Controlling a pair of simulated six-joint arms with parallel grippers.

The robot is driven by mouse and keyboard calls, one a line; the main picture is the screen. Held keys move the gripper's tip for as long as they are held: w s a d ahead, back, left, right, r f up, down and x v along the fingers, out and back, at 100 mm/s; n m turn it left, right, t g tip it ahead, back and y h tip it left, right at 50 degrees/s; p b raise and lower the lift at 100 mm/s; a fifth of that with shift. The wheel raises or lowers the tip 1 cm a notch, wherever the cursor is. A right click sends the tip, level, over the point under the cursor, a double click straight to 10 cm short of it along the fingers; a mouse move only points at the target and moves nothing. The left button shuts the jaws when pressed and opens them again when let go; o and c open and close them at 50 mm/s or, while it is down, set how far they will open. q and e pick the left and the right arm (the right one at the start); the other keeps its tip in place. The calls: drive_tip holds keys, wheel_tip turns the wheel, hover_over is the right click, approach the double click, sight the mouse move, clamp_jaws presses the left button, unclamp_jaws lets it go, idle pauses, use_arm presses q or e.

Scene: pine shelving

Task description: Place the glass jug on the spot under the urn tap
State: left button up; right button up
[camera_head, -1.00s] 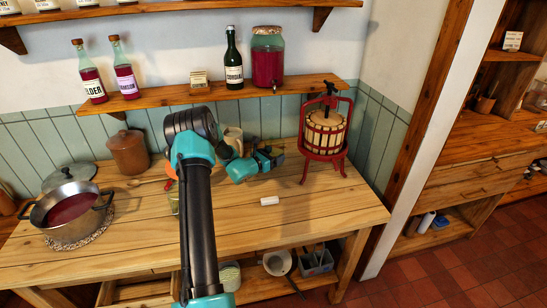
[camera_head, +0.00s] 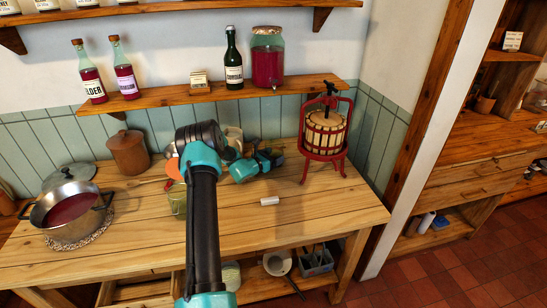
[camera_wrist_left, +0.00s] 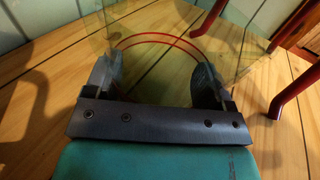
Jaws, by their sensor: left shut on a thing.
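The urn (camera_head: 268,60) is a glass jar of red liquid on the wall shelf, with a small tap (camera_head: 274,86) low on its front, over the shelf edge. My left gripper (camera_head: 271,157) is over the back of the table, below the shelf and left of the press. In the left wrist view its fingers (camera_wrist_left: 152,85) are shut on a clear thing with thin red-orange curved lines, which looks like the glass jug (camera_wrist_left: 155,40). The jug is hard to make out in the head view. The spot under the tap cannot be clearly seen.
A red-framed fruit press (camera_head: 325,135) stands right of the gripper; its red legs show in the left wrist view. A white cylinder (camera_head: 269,201) lies in front. A pot (camera_head: 68,212) and brown crock (camera_head: 128,152) stand left. A dark bottle (camera_head: 233,62) is beside the urn.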

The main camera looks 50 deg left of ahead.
use_arm(q)
drive_tip(key=shift+f, duration=0.2)
drive_tip(key=o, duration=1.3)
drive_tip(key=shift+o, duration=0.2)
drive_tip(key=shift+s+r, duration=0.1)
drive_tip(key=shift+r, duration=0.05)
drive_tip(key=s, duration=0.7)
drive_tip(key=shift+s+r, duration=0.1)
drive_tip(key=shift+s, duration=0.05)
